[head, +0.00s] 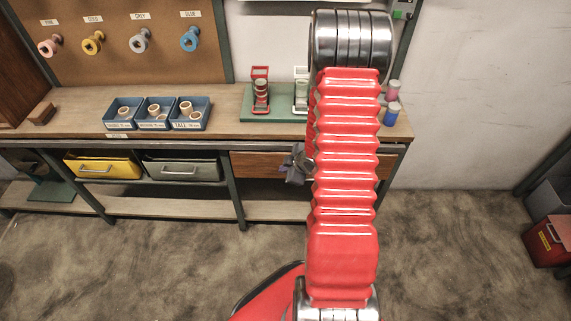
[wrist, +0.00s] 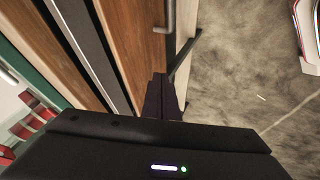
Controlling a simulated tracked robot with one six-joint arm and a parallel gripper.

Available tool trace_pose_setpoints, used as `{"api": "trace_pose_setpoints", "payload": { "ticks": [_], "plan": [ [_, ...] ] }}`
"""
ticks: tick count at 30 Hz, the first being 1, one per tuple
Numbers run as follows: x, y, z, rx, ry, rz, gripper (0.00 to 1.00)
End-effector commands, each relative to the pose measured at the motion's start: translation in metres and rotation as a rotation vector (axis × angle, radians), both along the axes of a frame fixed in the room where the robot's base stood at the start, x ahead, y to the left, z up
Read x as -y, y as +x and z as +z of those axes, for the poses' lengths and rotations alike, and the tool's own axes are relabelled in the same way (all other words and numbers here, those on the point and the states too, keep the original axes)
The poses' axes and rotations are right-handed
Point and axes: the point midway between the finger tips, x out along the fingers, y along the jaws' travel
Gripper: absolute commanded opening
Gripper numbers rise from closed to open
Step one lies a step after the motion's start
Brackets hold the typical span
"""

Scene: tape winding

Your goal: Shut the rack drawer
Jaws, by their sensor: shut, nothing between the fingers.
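The wooden drawer (head: 262,164) sits under the right part of the bench, partly hidden behind my red arm. In the wrist view its brown front (wrist: 135,45) runs beside my gripper, with a metal bar handle (wrist: 166,22) on it. No open drawer interior shows; I cannot tell whether a small gap is left. My gripper (head: 295,164) is in front of the drawer, partly covered by my arm in the head view. In the wrist view the dark fingers (wrist: 162,95) are together and empty, close to the drawer front; I cannot tell whether they touch it.
The bench top (head: 225,105) carries blue trays (head: 157,122) of rolls, a green base (head: 270,116) with red stands, and spools (head: 391,114) at the right end. Yellow (head: 103,166) and grey (head: 183,171) bins hang below. The floor (head: 180,270) in front is clear.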

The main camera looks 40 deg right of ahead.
Motion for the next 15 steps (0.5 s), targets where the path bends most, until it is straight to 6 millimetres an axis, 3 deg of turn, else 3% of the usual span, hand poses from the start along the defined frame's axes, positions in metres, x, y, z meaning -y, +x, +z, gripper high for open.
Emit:
{"api": "trace_pose_setpoints", "payload": {
  "ticks": [15],
  "plan": [
    [0.002,-0.033,0.048,0.004,-0.004,-0.002,0.0]
  ]
}}
